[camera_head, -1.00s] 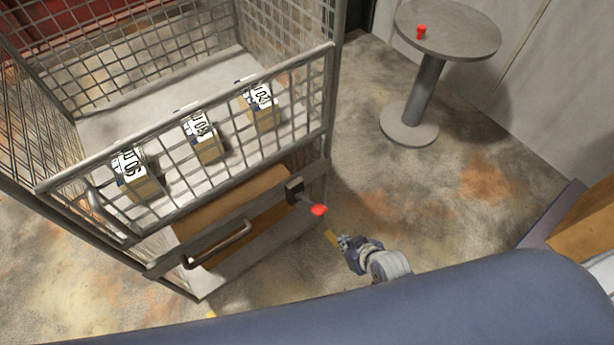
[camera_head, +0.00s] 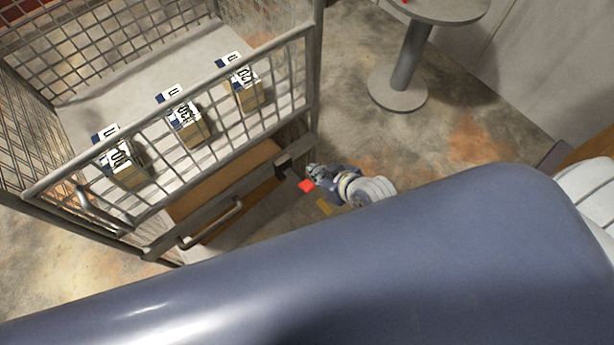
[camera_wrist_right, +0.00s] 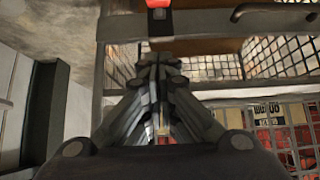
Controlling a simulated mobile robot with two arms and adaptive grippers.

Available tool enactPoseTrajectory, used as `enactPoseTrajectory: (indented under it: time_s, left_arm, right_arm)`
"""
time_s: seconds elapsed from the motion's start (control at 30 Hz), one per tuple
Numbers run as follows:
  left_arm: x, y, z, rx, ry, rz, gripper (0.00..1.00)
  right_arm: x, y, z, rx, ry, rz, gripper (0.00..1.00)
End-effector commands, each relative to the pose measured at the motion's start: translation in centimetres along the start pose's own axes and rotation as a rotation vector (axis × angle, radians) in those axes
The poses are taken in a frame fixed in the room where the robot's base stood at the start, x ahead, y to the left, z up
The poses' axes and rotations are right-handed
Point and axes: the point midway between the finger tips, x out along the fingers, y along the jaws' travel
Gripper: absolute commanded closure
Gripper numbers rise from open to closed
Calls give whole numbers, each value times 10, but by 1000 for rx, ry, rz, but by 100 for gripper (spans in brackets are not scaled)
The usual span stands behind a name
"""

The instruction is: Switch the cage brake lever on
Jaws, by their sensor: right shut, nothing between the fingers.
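The cage brake lever has a red knob (camera_head: 306,185) and sticks out from a dark mount at the right end of the cage's front lower bar. My right gripper (camera_head: 312,170) is beside the knob, just above it in the head view. In the right wrist view the shut, empty fingers (camera_wrist_right: 160,62) point toward the red knob (camera_wrist_right: 158,4), which is cut by the top edge. I cannot tell whether the fingers touch the lever. My left gripper is not in view.
The wire cage (camera_head: 170,132) holds several labelled boxes (camera_head: 187,128) on its pale floor. A curved metal handle (camera_head: 212,224) sits on its lower front. A round grey table (camera_head: 408,72) stands at the back right. My large blue-grey body part covers the lower picture.

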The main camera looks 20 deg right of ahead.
Motion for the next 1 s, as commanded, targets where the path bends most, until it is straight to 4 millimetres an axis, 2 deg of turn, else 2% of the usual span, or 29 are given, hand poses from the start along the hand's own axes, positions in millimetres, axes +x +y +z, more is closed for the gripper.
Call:
enactPoseTrajectory:
  time_s: [0.63, 0.8, 1.0]
  left_arm:
    - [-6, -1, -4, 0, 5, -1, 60]
    - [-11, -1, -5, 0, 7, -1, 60]
    - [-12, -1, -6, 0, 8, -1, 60]
  right_arm:
    - [92, 0, -1, 1, 0, -1, 100]
    - [97, 0, 24, 1, -3, -1, 100]
    - [100, 0, 37, -1, -1, 0, 100]
